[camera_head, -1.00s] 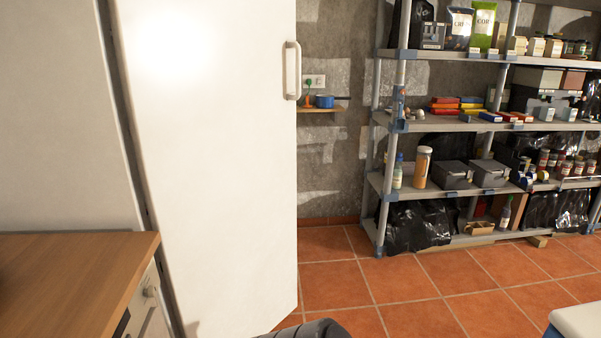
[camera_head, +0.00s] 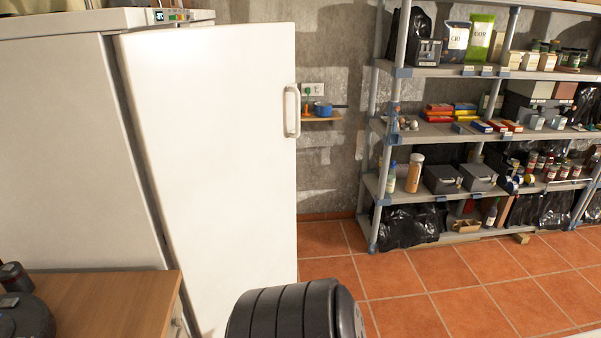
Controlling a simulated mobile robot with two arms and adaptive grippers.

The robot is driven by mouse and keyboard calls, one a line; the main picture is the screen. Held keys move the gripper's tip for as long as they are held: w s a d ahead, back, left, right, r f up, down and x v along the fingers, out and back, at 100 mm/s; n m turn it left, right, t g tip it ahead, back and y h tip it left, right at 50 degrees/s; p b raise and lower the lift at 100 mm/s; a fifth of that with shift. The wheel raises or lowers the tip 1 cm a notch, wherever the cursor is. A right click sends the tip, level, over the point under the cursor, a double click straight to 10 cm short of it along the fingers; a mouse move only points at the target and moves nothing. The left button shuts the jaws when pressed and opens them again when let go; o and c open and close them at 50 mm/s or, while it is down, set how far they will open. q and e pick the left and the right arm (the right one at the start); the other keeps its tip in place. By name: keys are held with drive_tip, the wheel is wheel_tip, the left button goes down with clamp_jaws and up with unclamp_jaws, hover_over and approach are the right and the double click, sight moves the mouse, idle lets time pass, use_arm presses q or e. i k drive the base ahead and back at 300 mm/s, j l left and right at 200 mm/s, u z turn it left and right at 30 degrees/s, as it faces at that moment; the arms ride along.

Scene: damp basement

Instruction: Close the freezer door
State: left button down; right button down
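The white freezer (camera_head: 75,150) stands at the left, with a small display panel on its top front edge. Its tall white door (camera_head: 215,170) is swung open to the right of the cabinet. A pale vertical handle (camera_head: 291,110) sits near the door's right edge. A dark ribbed cylindrical part (camera_head: 295,312), apparently my own arm, rises at the bottom centre in front of the door's lower end. No gripper fingers show, and nothing is seen at the handle.
A wooden counter (camera_head: 110,300) stands at the lower left, with dark round objects on it. A grey metal shelf (camera_head: 440,130) full of goods fills the right back. A small wall shelf (camera_head: 322,118) is behind the handle. The tiled floor (camera_head: 440,280) is clear.

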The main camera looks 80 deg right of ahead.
sight(215, 110)
drive_tip(key=i+l+z, duration=0.1)
drive_tip(key=l+z, duration=0.15)
drive_tip(key=i+l+z, duration=0.4)
drive_tip(key=l+z, duration=0.25)
drive_tip(key=i+l+z, duration=0.2)
drive_tip(key=l+z, duration=0.2)
drive_tip(key=l, duration=0.15)
drive_tip(key=i+l+z, duration=0.25)
drive_tip(key=l+z, duration=0.15)
drive_tip(key=i+l+z, duration=0.4)
drive_tip(key=k+j, duration=0.1)
